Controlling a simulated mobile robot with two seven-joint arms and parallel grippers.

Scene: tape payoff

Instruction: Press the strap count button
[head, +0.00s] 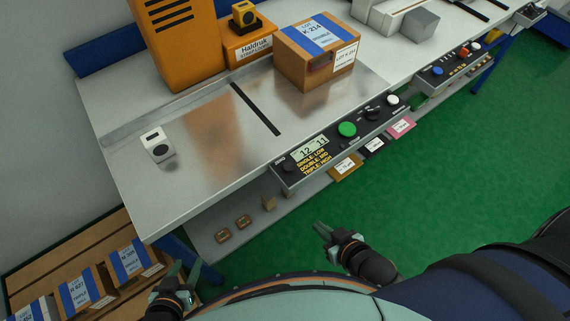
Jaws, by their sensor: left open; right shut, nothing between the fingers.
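A black control panel (325,152) runs along the front edge of the steel table. It has a small display (310,148) reading "12 11", above printed lines about single, double and triple. A large green button (347,130), a dark knob (372,114) and a white button (393,100) sit to its right; a dark knob (289,168) sits to its left. I cannot read which control is the strap count button. My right gripper (324,232) is shut and empty, below and in front of the panel, apart from it. My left gripper (186,274) is open and empty at lower left.
A carton (317,62) labelled K 214 stands on the table beside a dark slot (255,109). A small white device (157,145) lies at left. A second panel (448,66) is farther right. Cartons (80,292) sit on a wooden pallet at lower left. Green floor is open at right.

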